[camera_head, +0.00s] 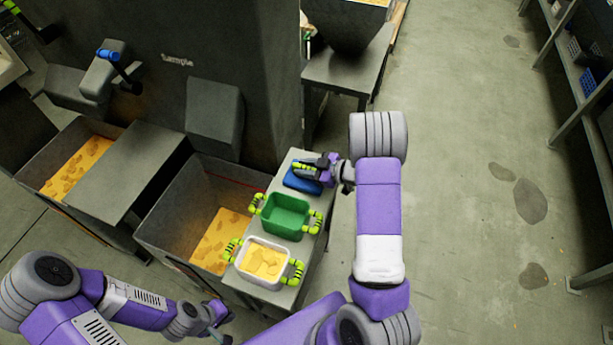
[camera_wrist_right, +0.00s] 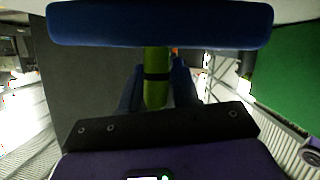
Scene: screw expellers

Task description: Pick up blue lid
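The blue lid (camera_head: 300,182) lies at the far end of the grey bench, behind the green box (camera_head: 285,215). Its yellow-green, black-striped handle shows beneath my right gripper (camera_head: 306,168). In the right wrist view, the blue lid (camera_wrist_right: 160,25) spans the top. Its green handle (camera_wrist_right: 157,82) stands between the two dark fingers of my right gripper (camera_wrist_right: 158,85). The fingers are close on both sides of it; I cannot tell whether they touch it. My left gripper (camera_head: 222,325) is low in the head view, away from the lid; its finger opening is unclear.
A white box (camera_head: 243,262) of yellow pieces with green handles stands at the bench's near end. A large grey bin (camera_head: 165,225) of yellow pieces adjoins the bench's left side. The machine wall (camera_head: 240,60) rises behind. Open floor (camera_head: 470,200) lies to the right.

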